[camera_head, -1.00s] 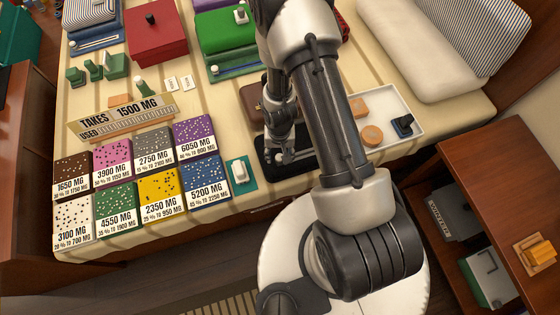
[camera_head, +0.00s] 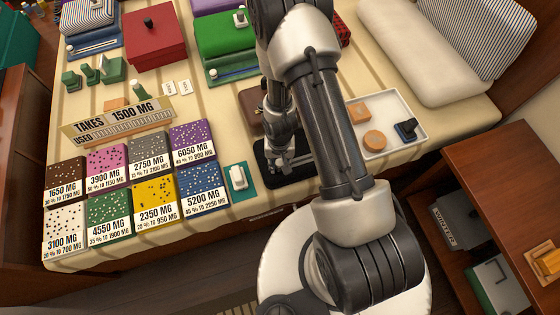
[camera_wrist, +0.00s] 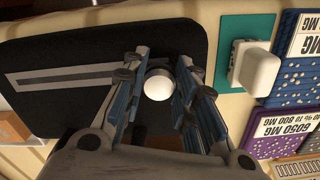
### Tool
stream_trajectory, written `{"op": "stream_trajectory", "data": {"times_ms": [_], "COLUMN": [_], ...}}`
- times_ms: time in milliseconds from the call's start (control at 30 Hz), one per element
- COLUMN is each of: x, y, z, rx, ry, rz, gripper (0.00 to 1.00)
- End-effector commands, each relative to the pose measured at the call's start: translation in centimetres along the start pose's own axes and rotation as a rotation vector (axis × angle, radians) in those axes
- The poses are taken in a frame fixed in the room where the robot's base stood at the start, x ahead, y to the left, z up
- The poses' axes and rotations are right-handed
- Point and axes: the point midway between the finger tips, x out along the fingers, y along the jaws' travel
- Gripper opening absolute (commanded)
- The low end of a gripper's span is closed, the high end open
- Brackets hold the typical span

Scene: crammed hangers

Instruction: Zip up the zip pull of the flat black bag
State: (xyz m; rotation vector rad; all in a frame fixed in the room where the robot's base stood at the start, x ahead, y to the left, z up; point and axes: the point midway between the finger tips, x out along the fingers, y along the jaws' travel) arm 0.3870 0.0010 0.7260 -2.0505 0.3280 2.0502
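The flat black bag (camera_wrist: 62,52) lies flat on the table. In the wrist view, a straight grey zip strip (camera_wrist: 60,78) runs across it. The zip pull (camera_wrist: 158,86) shows as a round white knob at the strip's right end. My gripper (camera_wrist: 162,64) is over the bag with one finger on each side of the knob. The gaps are very small, and I cannot tell whether the fingers press on it. In the head view my arm covers much of the bag (camera_head: 264,172), and the pull cannot be made out there.
A white switch on a teal plate (camera_head: 238,179) lies just left of the bag. Several speckled labelled blocks (camera_head: 155,190) stand further left. A brown case (camera_head: 250,108) is behind the bag. A white tray (camera_head: 404,142) with small items is to the right.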

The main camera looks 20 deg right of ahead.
Motion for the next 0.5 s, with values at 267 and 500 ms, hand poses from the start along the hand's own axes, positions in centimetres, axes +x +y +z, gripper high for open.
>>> {"op": "stream_trajectory", "data": {"times_ms": [267,500], "x": [0.01,0.0], "y": [0.0,0.76], "z": [0.01,-0.25], "rx": [0.0,0.004], "ry": [0.0,0.0], "rz": [0.0,0.0], "gripper": [0.05,0.01]}}
